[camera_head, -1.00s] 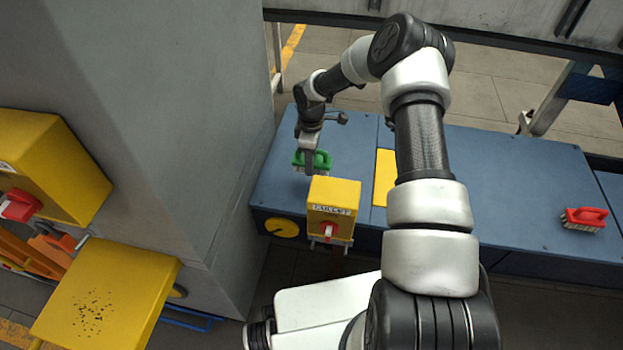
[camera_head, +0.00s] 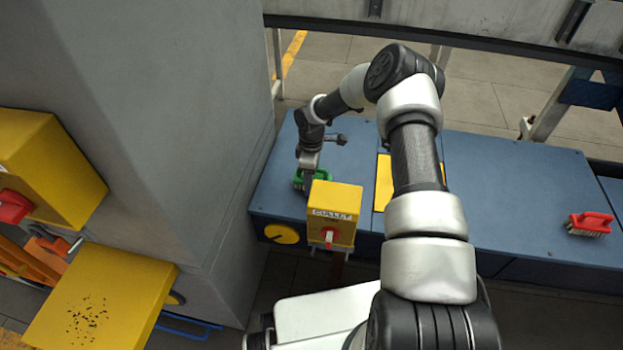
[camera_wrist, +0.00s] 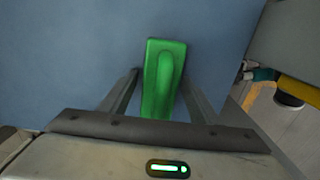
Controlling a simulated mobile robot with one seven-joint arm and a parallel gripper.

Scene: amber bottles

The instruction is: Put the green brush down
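The green brush (camera_head: 318,178) is on or just above the blue bench top at its left part, behind a yellow box; the box and my gripper hide some of it. In the wrist view the brush (camera_wrist: 164,75) lies lengthwise between my two fingers, handle side toward the camera. My gripper (camera_wrist: 160,82) has its fingers spread on either side of the brush, with a gap showing at the left finger; contact on the right is unclear. In the head view my gripper (camera_head: 309,178) points down at the brush.
The yellow box (camera_head: 334,212) with a red knob stands close in front of the brush. A grey wall (camera_head: 190,130) rises on the left. A red brush (camera_head: 589,223) lies far right on the blue bench (camera_head: 510,190), with bare surface between.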

